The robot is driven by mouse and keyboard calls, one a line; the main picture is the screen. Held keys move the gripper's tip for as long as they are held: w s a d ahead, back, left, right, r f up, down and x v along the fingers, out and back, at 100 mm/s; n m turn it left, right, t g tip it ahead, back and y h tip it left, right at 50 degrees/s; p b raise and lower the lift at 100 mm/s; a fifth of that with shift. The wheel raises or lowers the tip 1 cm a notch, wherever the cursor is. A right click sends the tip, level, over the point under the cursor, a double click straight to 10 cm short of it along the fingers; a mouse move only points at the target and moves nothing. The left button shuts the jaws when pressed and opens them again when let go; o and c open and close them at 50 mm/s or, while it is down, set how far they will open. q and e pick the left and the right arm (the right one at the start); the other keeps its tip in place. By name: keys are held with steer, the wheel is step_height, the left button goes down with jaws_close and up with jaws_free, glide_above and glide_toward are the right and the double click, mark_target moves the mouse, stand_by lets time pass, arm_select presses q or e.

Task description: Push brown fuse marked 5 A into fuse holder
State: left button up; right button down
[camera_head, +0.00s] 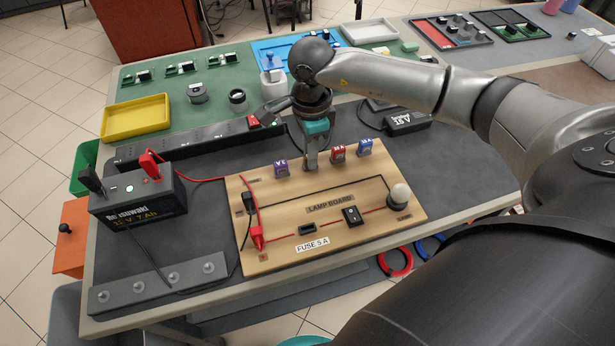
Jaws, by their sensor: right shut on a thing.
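The wooden lamp board (280,212) lies on the dark mat, with a black fuse holder (307,229) near its front edge above the label FUSE 5 A. No fuse shows in the holder. My right gripper (311,165) points down at the back edge of the board, in the row of fuses between the violet and red ones. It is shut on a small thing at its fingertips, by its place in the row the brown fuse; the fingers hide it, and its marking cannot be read. Whether it is lifted is unclear. My left gripper is out of view.
A violet fuse (281,168), red fuse (338,152) and blue fuse (365,147) stand beside the gripper. The board also carries a switch (351,215), a lamp (399,196) and red and black leads. A battery (140,206) stands left. A power strip (185,146) lies behind.

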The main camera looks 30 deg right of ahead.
steer(key=shift+r, duration=0.15)
stand_by(0.5)
steer(key=shift+r+p, duration=2.1)
steer(key=shift+r, duration=0.8)
steer(key=shift+s, duration=0.1)
steer(key=shift+s+a, duration=0.2)
steer(key=s+a+f, duration=0.1)
steer(key=s+a, duration=0.1)
steer(key=s, duration=0.1)
steer(key=s+a, duration=0.3)
steer(key=s, duration=0.1)
steer(key=s+a+f, duration=0.1)
steer(key=s+a, duration=0.1)
steer(key=s, duration=0.2)
steer(key=shift+s+a+f, duration=0.25)
steer(key=shift+a+f, duration=0.05)
steer(key=shift+a, duration=0.05)
steer(key=shift+f+b, duration=1)
steer(key=shift+b, duration=0.35)
